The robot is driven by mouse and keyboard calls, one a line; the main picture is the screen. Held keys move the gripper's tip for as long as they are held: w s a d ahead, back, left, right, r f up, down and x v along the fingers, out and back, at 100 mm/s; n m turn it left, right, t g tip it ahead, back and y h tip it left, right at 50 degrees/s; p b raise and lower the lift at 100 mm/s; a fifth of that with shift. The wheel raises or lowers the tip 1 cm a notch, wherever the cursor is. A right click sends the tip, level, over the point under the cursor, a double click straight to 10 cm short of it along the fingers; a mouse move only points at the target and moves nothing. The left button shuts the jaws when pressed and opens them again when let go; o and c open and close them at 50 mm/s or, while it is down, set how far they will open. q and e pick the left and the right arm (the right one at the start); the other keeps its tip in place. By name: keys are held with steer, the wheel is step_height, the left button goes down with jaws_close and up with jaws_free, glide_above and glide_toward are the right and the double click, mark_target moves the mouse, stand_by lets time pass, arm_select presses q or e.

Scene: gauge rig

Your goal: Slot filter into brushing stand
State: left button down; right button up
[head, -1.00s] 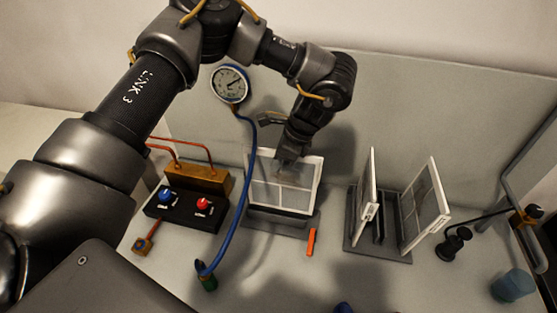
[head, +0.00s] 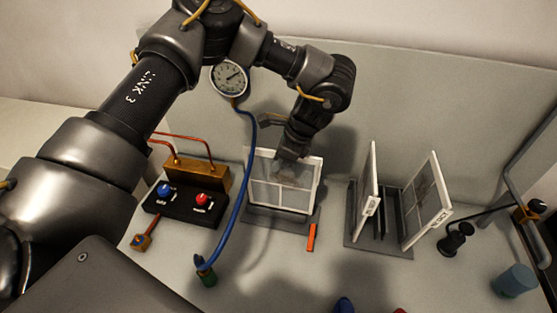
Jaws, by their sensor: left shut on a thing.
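A white-framed filter (head: 264,189) with a pale mesh panel stands nearly upright in the middle of the head view. My left gripper (head: 291,164) reaches down from behind and above and is shut on the filter's upper part. The filter's lower edge is at a low grey stand (head: 262,218); I cannot tell whether it is seated in a slot or just above it. The fingertips are partly hidden against the panel. My right gripper is not in view.
A grey rack (head: 384,247) at right holds two white-framed panels (head: 428,204). A black box with blue and red knobs (head: 186,205) is at left. A blue hose (head: 245,170) hangs from a gauge (head: 229,78) close to the filter's left. An orange piece (head: 312,238) lies in front.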

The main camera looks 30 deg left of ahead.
arm_select(q)
step_height(320, 180, down, 2)
steer(key=shift+b, duration=0.45)
steer(key=shift+r, duration=0.2)
steer(key=shift+r+p, duration=3.35)
steer(key=shift+r, duration=0.05)
steer(key=shift+f, duration=0.15)
step_height(320, 180, down, 3)
steer(key=shift+w+b, duration=0.1)
steer(key=shift+b, duration=0.65)
steer(key=shift+p, duration=0.75)
